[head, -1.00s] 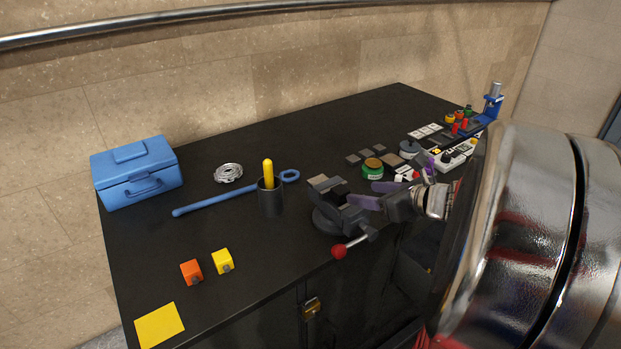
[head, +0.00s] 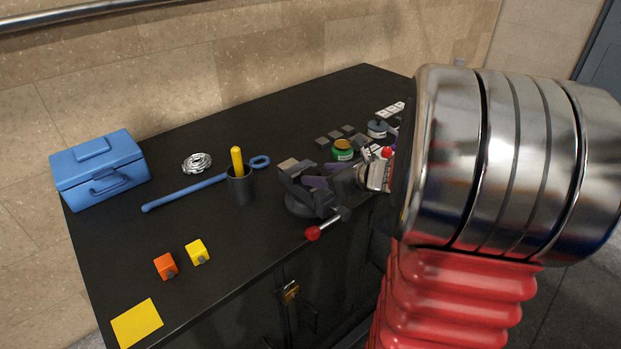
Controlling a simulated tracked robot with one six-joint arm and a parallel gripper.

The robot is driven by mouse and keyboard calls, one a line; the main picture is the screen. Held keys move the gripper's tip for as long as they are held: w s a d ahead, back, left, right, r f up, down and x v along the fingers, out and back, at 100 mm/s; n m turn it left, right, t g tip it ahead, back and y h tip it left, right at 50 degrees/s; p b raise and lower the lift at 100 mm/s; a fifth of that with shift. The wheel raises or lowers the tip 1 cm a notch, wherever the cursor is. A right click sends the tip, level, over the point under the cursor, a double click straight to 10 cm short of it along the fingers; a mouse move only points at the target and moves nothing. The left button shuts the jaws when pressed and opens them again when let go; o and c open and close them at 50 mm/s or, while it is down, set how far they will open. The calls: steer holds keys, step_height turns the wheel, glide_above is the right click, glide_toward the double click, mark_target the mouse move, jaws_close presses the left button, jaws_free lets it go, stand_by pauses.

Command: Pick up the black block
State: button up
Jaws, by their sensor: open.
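A grey bench vise (head: 303,192) with a red-knobbed handle stands near the front edge of the black workbench. A dark shape at the vise's jaws (head: 309,172) seems to be the black block, but it blends with the vise and its outline is unclear. My gripper (head: 316,174) is open, its two purple fingers pointing left at the vise's jaws, one nearer the front and one farther back. I cannot tell whether the block is between the fingers or whether they touch it. My large silver and red arm links hide the right end of the bench.
A dark cup (head: 240,188) with a yellow-handled tool stands left of the vise. A green tin (head: 342,151) and grey tiles lie behind my gripper. A blue toolbox (head: 100,168), blue wrench (head: 190,191), orange cube (head: 166,266) and yellow cube (head: 197,252) are farther left.

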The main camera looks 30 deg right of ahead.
steer(key=shift+x, duration=1.15)
steer(key=shift+c, duration=0.5)
steer(key=c, duration=1.2)
step_height(320, 180, up, 10)
